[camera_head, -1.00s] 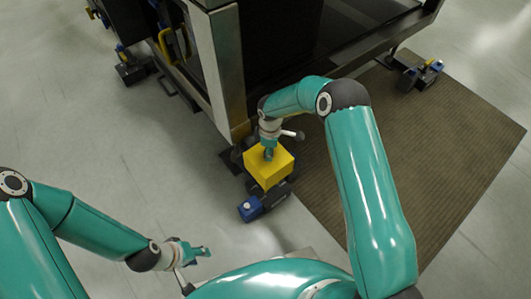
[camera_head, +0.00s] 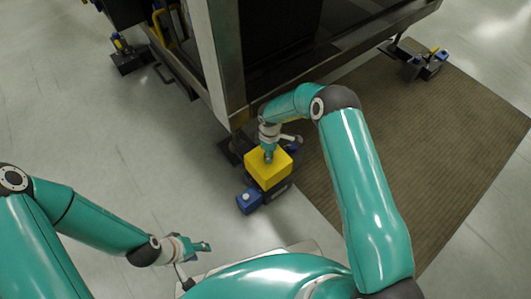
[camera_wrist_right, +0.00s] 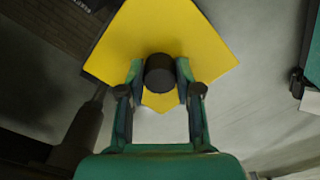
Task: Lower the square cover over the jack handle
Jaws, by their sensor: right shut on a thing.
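The yellow square cover (camera_head: 275,170) is at the foot of the near frame leg in the head view. My right gripper (camera_head: 268,154) is above it. In the right wrist view, its two fingers (camera_wrist_right: 160,75) close on the black round knob on top of the cover (camera_wrist_right: 160,28). The jack (camera_head: 249,201), with a blue block and a pale button, shows at the cover's near left edge. Its handle is hidden. I cannot tell whether the cover rests on the jack or hangs above it. My left gripper (camera_head: 203,247) is low at left, away from the cover; its fingers are too small to judge.
The dark metal frame (camera_head: 228,70) stands just behind the cover, its near leg close to my right gripper. Other jacks stand at the far left (camera_head: 127,58) and far right (camera_head: 420,62). A brown ribbed mat (camera_head: 440,150) lies right. The grey floor at left is clear.

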